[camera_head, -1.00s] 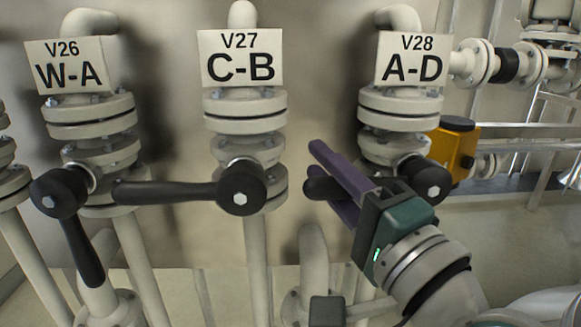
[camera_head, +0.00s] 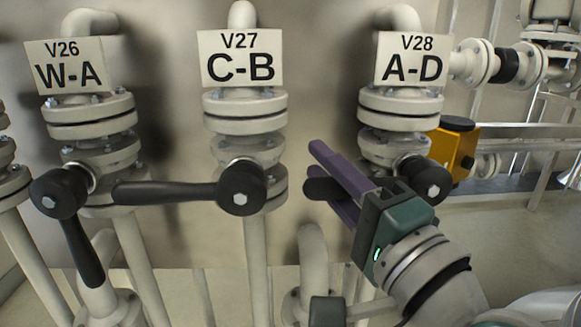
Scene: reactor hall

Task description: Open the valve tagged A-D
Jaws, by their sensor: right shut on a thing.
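The tag reading V28 A-D (camera_head: 412,60) is at the upper right, on a white flanged pipe valve (camera_head: 399,108). Its black lever has a round hub (camera_head: 430,178) at the right, and the lever points left, about level. The lever's black tip (camera_head: 318,189) shows past my right gripper (camera_head: 334,182). The gripper's purple fingers are shut on the lever, one above and one below it. The gripper body hides the middle of the lever. My left gripper is not in view.
Valve V27 C-B has a level black lever (camera_head: 165,193) pointing left. Valve V26 W-A has a black lever (camera_head: 82,250) pointing down. A yellow box (camera_head: 455,150) is right of the A-D valve. A pipe (camera_head: 313,260) stands below my right gripper.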

